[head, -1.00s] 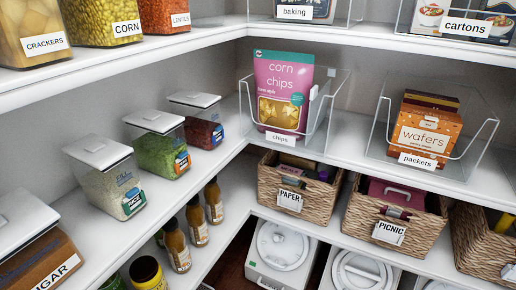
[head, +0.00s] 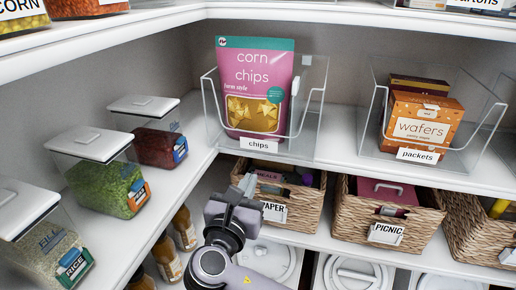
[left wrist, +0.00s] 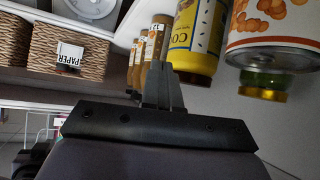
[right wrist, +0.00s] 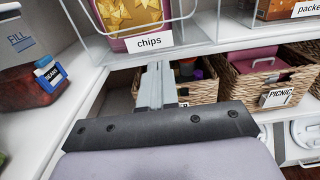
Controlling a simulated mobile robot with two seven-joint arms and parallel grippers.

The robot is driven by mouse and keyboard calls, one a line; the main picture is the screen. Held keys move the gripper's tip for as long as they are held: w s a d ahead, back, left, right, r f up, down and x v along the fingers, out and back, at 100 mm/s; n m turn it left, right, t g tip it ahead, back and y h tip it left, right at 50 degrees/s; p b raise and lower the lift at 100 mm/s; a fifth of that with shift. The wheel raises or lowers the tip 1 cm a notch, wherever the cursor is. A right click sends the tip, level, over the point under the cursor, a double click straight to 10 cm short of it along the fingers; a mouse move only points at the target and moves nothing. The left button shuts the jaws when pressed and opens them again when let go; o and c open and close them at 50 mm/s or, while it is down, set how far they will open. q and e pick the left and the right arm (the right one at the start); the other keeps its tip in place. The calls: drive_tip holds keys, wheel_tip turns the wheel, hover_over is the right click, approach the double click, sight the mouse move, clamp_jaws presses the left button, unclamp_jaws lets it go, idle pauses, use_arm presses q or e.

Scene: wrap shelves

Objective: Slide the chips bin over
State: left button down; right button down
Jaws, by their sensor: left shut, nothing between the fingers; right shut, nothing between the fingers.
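The chips bin (head: 313,140) is a clear open-front bin on the middle shelf near the corner, labelled "chips". It holds a pink corn chips bag (head: 256,75), upright. The bin's label and front edge also show at the top of the right wrist view (right wrist: 152,41). My right gripper (head: 247,184) is shut and empty, just below the bin and in front of the paper basket. In the right wrist view its fingers (right wrist: 157,75) point at the shelf edge under the bin. My left gripper shows only in the left wrist view (left wrist: 159,75), shut and empty, by bottles and cans.
A clear packets bin (head: 455,162) with wafers boxes stands to the right, with bare shelf between. Lidded jars (head: 150,140) line the left shelf. Paper (head: 285,210) and picnic (head: 350,232) baskets stand on the shelf below.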

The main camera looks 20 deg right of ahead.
sight(269, 141)
drive_tip(key=b+x, duration=0.1)
drive_tip(key=x, duration=1.1)
drive_tip(key=shift+w+d, duration=0.2)
drive_tip(key=shift+d, duration=0.05)
drive_tip(key=shift+w+d, duration=0.3)
drive_tip(key=shift+w, duration=0.15)
drive_tip(key=shift+w, duration=0.1)
drive_tip(key=shift+w+d+r, duration=0.15)
drive_tip(key=shift+w+d, duration=0.1)
drive_tip(key=shift+x, duration=2.8)
drive_tip(key=shift+s+a+p, duration=0.1)
drive_tip(key=shift+p, duration=0.2)
